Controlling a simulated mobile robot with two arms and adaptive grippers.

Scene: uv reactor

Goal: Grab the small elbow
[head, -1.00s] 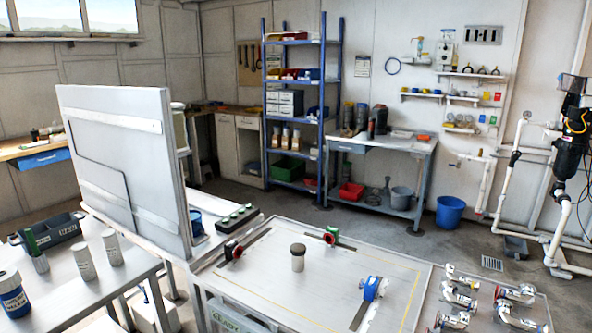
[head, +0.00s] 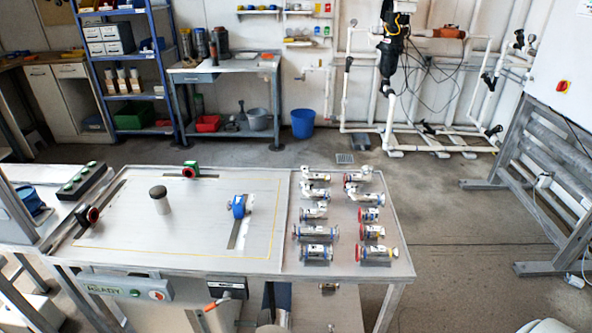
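Several white pipe fittings with coloured rings stand in two columns on the right part of the worktable (head: 290,262). The back ones look bent like elbows: one at the back left (head: 311,173), one just in front of it (head: 314,191), one at the back right (head: 358,174) and one in front of that (head: 359,191). Which is the small elbow I cannot tell at this size. The front ones, such as a fitting with blue rings (head: 317,252) and one with a red ring (head: 376,252), look straight. Neither of my grippers shows.
Floor right of the table is open up to a grey frame (head: 540,190).

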